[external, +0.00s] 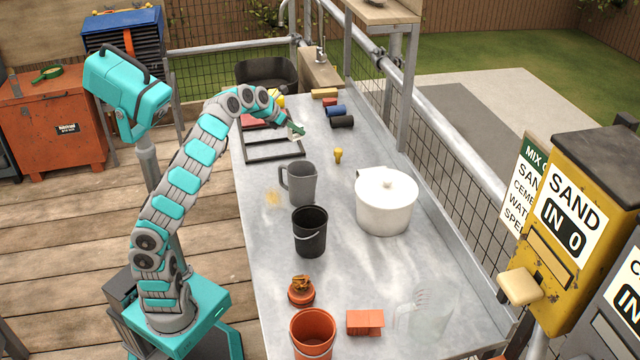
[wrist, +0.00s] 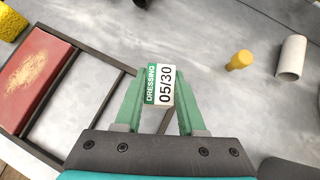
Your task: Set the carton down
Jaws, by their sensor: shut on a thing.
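The carton (wrist: 160,86) is small, white and green, and its label reads "DRESSING 05/30" in the wrist view. My gripper (wrist: 158,92) is shut on it, with a green finger on each side. In the external view my gripper (external: 297,130) is at the far part of the metal table (external: 270,240), beside a dark frame (external: 273,157). The carton shows there only as a small pale patch at the fingertips. I cannot tell whether its underside touches the table.
A red block (wrist: 34,78) lies on the frame. A yellow peg (external: 338,156) stands to the right. Nearer are a grey jug (external: 301,184), a black bucket (external: 310,232) and a white lidded pot (external: 386,202). Dark and blue rolls (external: 341,122) lie behind. Bare table shows between frame and peg.

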